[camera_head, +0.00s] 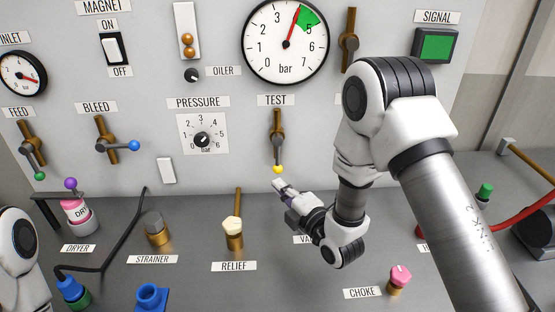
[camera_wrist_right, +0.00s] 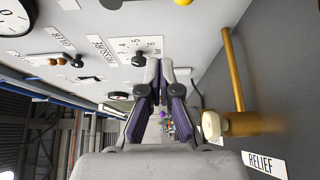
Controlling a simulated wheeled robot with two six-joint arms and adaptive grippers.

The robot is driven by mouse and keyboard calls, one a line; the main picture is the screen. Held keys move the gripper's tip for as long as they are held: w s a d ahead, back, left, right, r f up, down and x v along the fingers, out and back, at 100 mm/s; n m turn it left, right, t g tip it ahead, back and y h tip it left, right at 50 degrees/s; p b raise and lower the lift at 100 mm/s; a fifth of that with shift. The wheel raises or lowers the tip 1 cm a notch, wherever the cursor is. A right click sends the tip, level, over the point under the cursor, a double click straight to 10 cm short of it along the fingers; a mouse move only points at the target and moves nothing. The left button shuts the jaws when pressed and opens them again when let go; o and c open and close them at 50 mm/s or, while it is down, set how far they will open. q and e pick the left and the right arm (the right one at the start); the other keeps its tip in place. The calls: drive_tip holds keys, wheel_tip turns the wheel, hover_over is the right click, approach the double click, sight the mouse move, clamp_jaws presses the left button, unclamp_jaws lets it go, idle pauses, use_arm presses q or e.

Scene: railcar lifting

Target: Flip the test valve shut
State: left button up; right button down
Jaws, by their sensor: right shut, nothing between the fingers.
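The test valve (camera_head: 277,135) is on the grey panel under the TEST label (camera_head: 276,100). Its brass body is upright, and its lever hangs straight down in line with the body, ending in a yellow ball (camera_head: 278,169). In the right wrist view the yellow ball (camera_wrist_right: 183,2) is cut off at the top edge. My right gripper (camera_head: 281,186) is shut and empty, its fingertips just below the yellow ball and apart from it as far as I can tell. The fingers also show in the wrist view (camera_wrist_right: 160,68). My left gripper is out of view.
The pressure dial (camera_head: 202,139) is left of the valve. The relief knob (camera_head: 233,227) on its pipe stands left of and below my right gripper. A bleed valve (camera_head: 108,140) and feed valve (camera_head: 33,150) are farther left. A choke knob (camera_head: 399,276) is lower right.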

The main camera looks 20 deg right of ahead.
sight(278, 155)
drive_tip(key=p+x, duration=0.4)
drive_tip(key=x, duration=0.6)
drive_tip(key=d+p, duration=0.2)
drive_tip(key=d, duration=0.2)
drive_tip(key=shift+s+d, duration=0.1)
drive_tip(key=shift+s, duration=0.1)
drive_tip(key=shift+w, duration=0.1)
